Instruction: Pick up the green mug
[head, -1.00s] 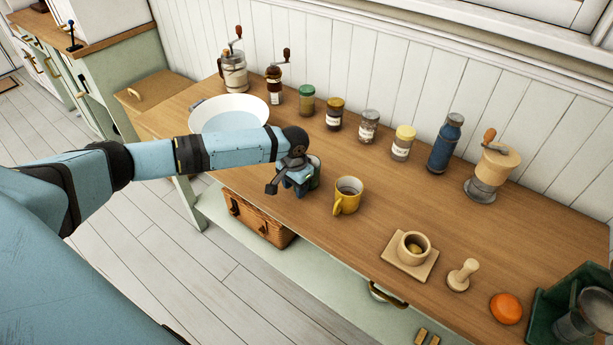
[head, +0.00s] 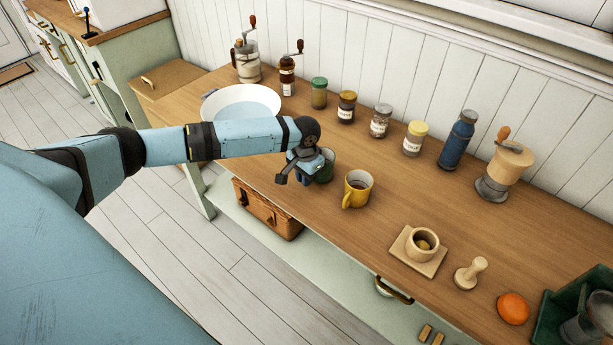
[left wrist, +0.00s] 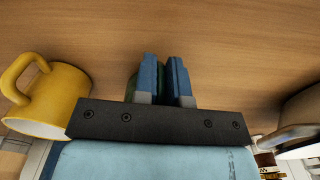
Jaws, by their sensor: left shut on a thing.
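The green mug (head: 327,167) is at the front part of the wooden counter, left of the yellow mug (head: 358,188). It is partly hidden behind my left gripper (head: 306,170) in the head view. In the left wrist view, the blue fingers of my left gripper (left wrist: 164,80) are close together, with a little of the green mug (left wrist: 132,88) showing beside them. The gripper is shut on the green mug. I cannot tell whether the mug is clear of the counter. The yellow mug (left wrist: 50,100) stands close by in the wrist view. My right gripper is out of view.
A white bowl (head: 240,101) sits behind my left arm. Jars, a blue bottle (head: 458,140) and grinders line the wall side. A mortar (head: 421,243) on a board, a pestle (head: 470,273) and an orange (head: 513,308) are at right. Bare counter lies behind the mugs.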

